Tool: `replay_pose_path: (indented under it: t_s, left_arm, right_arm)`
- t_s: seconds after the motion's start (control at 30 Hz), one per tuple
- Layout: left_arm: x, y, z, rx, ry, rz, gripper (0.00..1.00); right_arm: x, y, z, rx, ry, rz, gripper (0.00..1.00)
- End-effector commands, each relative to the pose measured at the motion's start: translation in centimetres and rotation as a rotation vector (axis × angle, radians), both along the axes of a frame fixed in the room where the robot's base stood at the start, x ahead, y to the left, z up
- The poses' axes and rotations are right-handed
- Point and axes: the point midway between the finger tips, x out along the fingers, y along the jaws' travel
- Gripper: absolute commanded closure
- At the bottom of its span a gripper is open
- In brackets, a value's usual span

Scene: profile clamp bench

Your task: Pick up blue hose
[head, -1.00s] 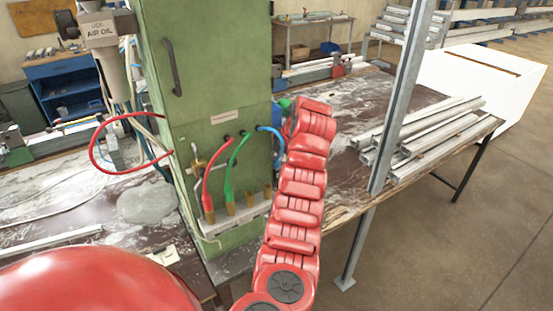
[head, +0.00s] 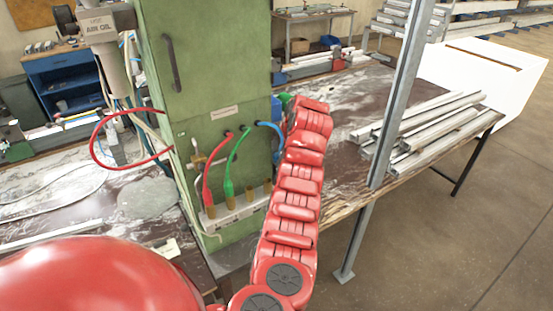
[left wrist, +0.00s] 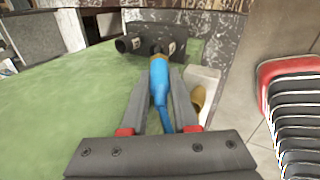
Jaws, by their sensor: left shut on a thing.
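The blue hose (head: 268,127) comes out of the front of the green cabinet (head: 215,60) and bends down behind my left arm in the head view. In the left wrist view the blue hose (left wrist: 160,85) lies between the fingers of my left gripper (left wrist: 161,76), which is shut on it. The hose's far end meets a dark fitting block. In the head view my left arm hides the gripper and the hose's lower end. My right gripper is in neither view.
A red hose (head: 208,182) and a green hose (head: 232,165) hang left of the blue one, above a pale strip with brass fittings (head: 249,194). A metal post (head: 397,105) stands right of my arm. Metal profiles (head: 435,125) lie on the bench at right.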

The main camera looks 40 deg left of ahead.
Motion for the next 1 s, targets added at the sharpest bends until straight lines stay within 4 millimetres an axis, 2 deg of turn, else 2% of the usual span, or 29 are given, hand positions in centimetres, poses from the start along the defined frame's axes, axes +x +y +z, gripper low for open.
replay_pose_path:
  t_s: [0.27, 0.6, 1.0]
  left_arm:
    - [0.0, 0.0, 0.4, -0.001, -0.001, 0.0, 1.0]
    - [0.1, 0.0, 3.5, -0.001, -0.006, -0.001, 1.0]
    - [-1.8, -7.6, 3.0, 0.0, -0.002, -0.008, 1.0]
  right_arm:
    - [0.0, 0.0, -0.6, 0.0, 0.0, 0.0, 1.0]
    - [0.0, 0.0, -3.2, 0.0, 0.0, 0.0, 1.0]
    - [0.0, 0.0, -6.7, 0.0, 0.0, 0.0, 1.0]
